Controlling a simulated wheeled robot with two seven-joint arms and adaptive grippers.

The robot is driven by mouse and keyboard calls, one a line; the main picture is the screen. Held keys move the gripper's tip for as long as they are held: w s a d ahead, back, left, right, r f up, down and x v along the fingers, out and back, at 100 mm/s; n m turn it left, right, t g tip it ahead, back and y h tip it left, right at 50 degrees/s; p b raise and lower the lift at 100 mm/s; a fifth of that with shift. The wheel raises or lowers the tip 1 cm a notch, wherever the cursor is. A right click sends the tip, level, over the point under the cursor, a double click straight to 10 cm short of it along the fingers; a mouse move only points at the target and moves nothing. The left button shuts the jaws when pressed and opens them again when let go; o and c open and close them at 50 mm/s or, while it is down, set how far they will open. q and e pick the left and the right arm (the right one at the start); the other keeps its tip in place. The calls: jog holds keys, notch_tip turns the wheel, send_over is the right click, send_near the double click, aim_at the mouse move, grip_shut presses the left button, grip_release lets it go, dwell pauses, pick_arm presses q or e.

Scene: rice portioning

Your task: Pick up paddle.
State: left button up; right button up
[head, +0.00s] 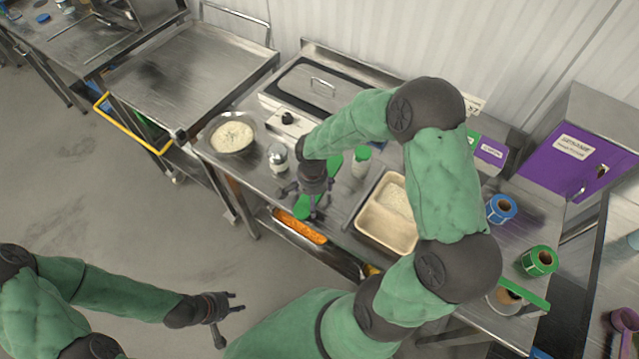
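A green paddle (302,206) lies on the steel worktable (235,168), with one green end showing below my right gripper and another green part showing behind it. My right gripper (310,198) points down over the middle of the paddle and hides part of it. Its dark fingers look spread to both sides of the paddle; any contact is hidden. My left gripper (228,316) is open and empty, over the floor at the lower left, away from the table.
A bowl of rice (233,135), a glass shaker (278,157), a green-capped bottle (361,162) and a tan rice tray (370,222) surround the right gripper. A lidded steel container (318,88) stands behind. Blue (501,209) and green (538,261) tape rolls lie right.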

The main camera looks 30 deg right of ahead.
jog(key=c, duration=1.2)
jog(key=shift+o, duration=0.2)
jog(key=shift+r, duration=0.1)
jog(key=shift+r, duration=0.65)
jog(key=a+r, duration=0.1)
jog(key=r, duration=0.1)
jog(key=s+a+r+p, duration=0.1)
jog(key=a+r, duration=0.1)
jog(key=r, duration=0.1)
jog(key=s+a+r, duration=0.1)
jog(key=r, duration=0.2)
jog(key=shift+s+a, duration=0.1)
jog(key=shift+a, duration=0.2)
jog(key=s+a+r+p, duration=0.1)
jog(key=a+r, duration=0.1)
jog(key=r, duration=0.1)
jog(key=s+a+r+p, duration=0.2)
jog(key=a+r, duration=0.1)
jog(key=s+a+r+p, duration=0.1)
jog(key=a+r, duration=0.1)
jog(key=r, duration=0.1)
jog(key=shift+s+a+r+p, duration=0.15)
jog(key=shift+a+r+p, duration=0.15)
jog(key=shift+a, duration=0.1)
